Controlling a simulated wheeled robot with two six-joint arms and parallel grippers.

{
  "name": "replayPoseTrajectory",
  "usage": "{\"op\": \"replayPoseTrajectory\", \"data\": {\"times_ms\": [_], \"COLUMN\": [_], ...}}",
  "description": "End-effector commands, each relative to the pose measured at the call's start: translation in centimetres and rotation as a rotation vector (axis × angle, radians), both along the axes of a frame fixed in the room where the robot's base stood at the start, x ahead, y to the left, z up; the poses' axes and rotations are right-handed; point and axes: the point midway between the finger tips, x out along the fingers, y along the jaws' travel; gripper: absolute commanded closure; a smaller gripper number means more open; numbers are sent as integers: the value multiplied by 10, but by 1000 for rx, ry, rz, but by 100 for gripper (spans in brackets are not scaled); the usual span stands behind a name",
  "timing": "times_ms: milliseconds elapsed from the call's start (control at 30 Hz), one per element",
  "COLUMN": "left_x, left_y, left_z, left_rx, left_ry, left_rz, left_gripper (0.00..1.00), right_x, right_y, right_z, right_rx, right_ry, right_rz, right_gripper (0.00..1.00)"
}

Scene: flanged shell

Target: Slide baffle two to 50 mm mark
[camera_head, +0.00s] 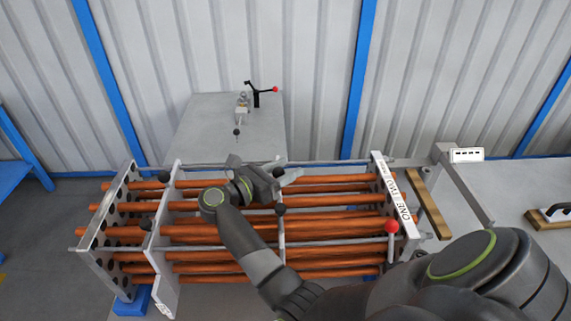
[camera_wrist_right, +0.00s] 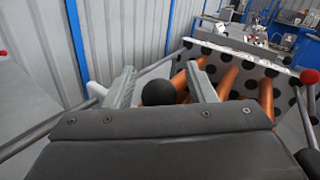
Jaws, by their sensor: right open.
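The tube bundle has several copper tubes (camera_head: 210,234) running left to right through upright plates. A thin middle baffle (camera_head: 282,240) carries black knobs, one of them (camera_head: 281,209) just below my gripper. Another plate (camera_head: 160,245) with black knobs stands further left. I cannot read which baffle is two. My right gripper (camera_head: 284,180) is open at the middle baffle. In the right wrist view a black knob (camera_wrist_right: 158,92) shows between its open fingers (camera_wrist_right: 163,86); contact is unclear. My left gripper is not in view.
A perforated end plate (camera_head: 108,235) closes the left side. A red-knobbed lever (camera_head: 391,227) stands near the right plate. A grey table (camera_head: 205,125) behind holds a small fixture (camera_head: 241,108). A wooden bar (camera_head: 430,205) lies at the right. Rails run along the bundle.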

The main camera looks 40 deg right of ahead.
Motion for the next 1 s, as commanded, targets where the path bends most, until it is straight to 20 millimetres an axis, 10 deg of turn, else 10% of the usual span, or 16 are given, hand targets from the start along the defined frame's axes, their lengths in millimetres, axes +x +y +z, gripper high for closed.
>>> {"op": "replayPoseTrajectory", "data": {"times_ms": [267, 667, 1000], "left_x": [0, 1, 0], "left_y": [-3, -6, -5], "left_z": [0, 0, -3], "left_rx": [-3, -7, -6], "left_ry": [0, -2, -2], "left_rz": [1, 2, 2], "left_gripper": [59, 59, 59], "right_x": [0, 0, -13], "right_y": [-2, -2, -24], "right_z": [-1, 0, -2], "right_rx": [0, 0, 0], "right_ry": [1, 1, 0], "right_rz": [0, 0, -5], "right_gripper": [50, 100, 100]}}
